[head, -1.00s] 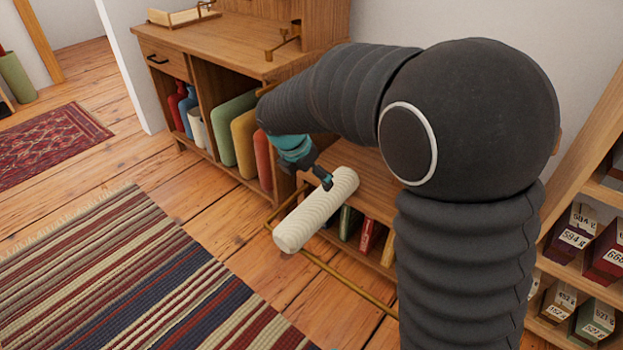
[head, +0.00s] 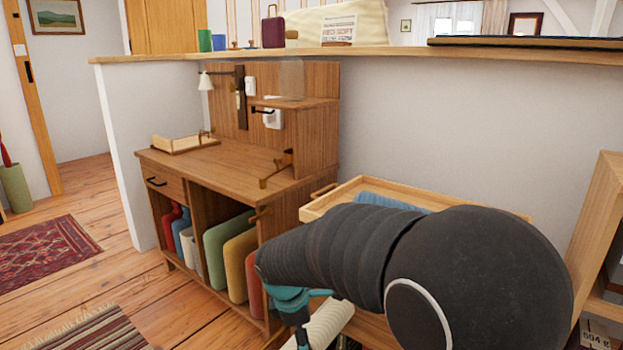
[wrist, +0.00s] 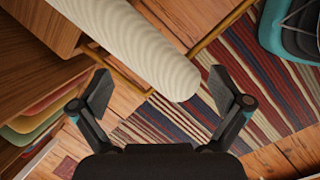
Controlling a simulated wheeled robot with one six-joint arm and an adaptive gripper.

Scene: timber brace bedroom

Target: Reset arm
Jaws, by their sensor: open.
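My gripper (wrist: 162,92) is open in the wrist view, its two dark fingers spread wide with nothing held between them. A cream ribbed roll (wrist: 135,45) lies beyond the fingers, its rounded end showing between the fingertips. In the head view the roll (head: 328,322) is cut off by the bottom edge and partly hidden by my arm. My arm reaches left across the lower right of that view, with the teal wrist bent downward beside the roll. The fingertips are out of the head view.
A wooden desk (head: 225,158) with coloured upright items below stands left of my arm. A wooden tray (head: 320,205) with blue cloth is behind my arm. A shelf unit (head: 600,225) is at the right. A brass rail (wrist: 222,33) and striped rug (wrist: 245,75) lie below the gripper.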

